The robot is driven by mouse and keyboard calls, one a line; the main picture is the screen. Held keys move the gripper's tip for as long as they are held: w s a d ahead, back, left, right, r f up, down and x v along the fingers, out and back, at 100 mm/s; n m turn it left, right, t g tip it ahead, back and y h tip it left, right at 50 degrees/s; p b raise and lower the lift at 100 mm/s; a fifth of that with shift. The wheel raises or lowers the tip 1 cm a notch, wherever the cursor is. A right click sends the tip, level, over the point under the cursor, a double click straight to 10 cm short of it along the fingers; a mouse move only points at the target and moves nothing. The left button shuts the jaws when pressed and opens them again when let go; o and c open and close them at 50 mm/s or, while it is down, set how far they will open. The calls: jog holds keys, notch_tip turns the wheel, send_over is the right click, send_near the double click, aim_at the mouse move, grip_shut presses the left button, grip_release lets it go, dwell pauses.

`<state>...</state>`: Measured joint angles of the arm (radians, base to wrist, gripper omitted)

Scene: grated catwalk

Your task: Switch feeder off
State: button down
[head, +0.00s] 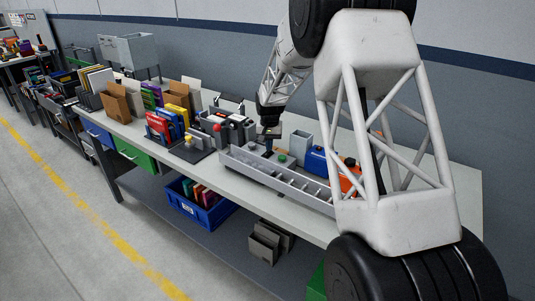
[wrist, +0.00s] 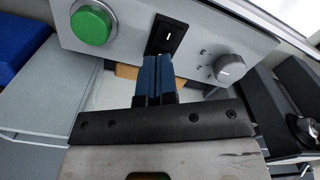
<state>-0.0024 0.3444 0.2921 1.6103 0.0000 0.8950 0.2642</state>
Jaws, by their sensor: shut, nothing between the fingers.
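The feeder's light grey control panel (wrist: 203,42) fills the top of the wrist view. It carries a round green button (wrist: 93,24), a black rocker switch (wrist: 168,35) with a white mark, and a grey knob (wrist: 230,68). My gripper (wrist: 159,58) is shut and empty, its blue fingertips together at the lower edge of the switch. I cannot tell whether they touch it. In the head view my gripper (head: 270,134) is over the back of the long grey feeder (head: 285,182); the switch is hard to make out there.
On the bench, a blue container (head: 317,161) and an orange one (head: 350,175) stand right of the panel. Books and boxes (head: 168,122) crowd the left. A blue crate (head: 203,211) sits on the lower shelf. The bench front strip is clear.

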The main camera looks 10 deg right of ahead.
jog(key=shift+f, duration=0.7)
dwell(0.6)
jog(key=shift+r, duration=3.55)
